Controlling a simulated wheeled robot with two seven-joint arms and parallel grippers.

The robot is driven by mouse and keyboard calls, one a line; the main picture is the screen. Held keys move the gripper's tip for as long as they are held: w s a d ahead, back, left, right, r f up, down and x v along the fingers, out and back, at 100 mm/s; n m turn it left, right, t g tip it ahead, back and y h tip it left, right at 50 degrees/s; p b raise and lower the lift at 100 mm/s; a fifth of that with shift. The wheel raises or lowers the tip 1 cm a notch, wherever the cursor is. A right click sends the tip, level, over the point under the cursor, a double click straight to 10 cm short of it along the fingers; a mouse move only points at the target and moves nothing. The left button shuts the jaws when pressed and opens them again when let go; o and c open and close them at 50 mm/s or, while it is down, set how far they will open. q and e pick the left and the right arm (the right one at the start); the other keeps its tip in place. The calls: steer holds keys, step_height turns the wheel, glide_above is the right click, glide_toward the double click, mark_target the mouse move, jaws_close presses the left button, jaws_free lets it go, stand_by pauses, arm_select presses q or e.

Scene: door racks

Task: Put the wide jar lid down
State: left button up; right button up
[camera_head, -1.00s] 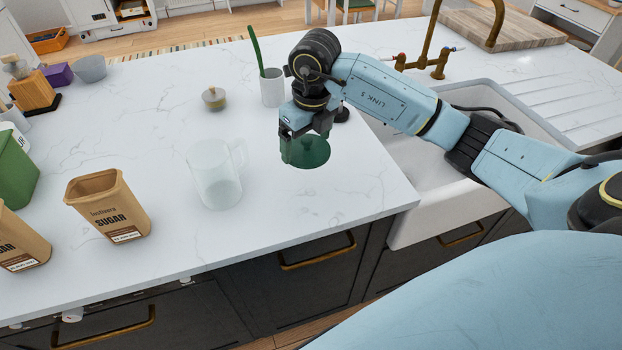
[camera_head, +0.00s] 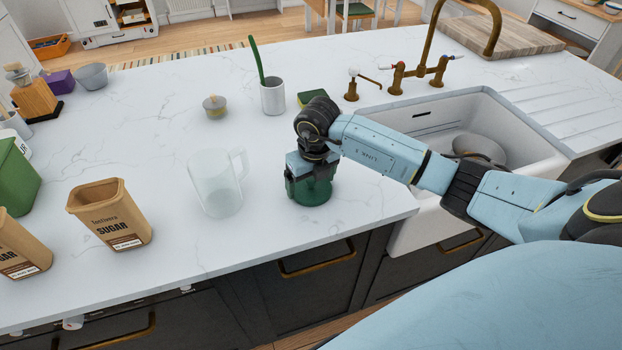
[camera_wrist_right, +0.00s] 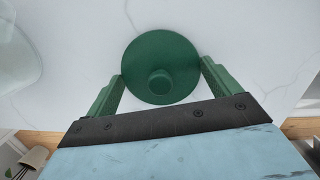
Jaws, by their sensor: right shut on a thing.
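The wide jar lid is a round green disc with a small knob on top. In the head view the lid (camera_head: 313,195) lies flat beneath my right gripper (camera_head: 311,186), at or very near the white counter; I cannot tell if it touches. The wrist view shows the lid (camera_wrist_right: 160,58) from above, its knob facing the camera. The fingers of my right gripper (camera_wrist_right: 161,76) stand on either side of the lid, shut on it. My left gripper is not in view.
A clear jug (camera_head: 215,185) stands to the left of the lid. A white cup with a green utensil (camera_head: 272,97), a small lidded pot (camera_head: 215,106) and a green sponge (camera_head: 313,96) are farther back. The sink (camera_head: 480,125) is to the right. The counter's front edge is close.

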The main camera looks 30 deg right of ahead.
mark_target(314, 191)
steer(key=shift+f, duration=0.1)
steer(key=o, duration=0.7)
steer(key=shift+r, duration=0.4)
steer(key=r, duration=0.3)
steer(key=s+r, duration=0.1)
steer(key=r, duration=0.7)
steer(key=shift+s+r, duration=0.2)
steer(key=shift+r, duration=0.05)
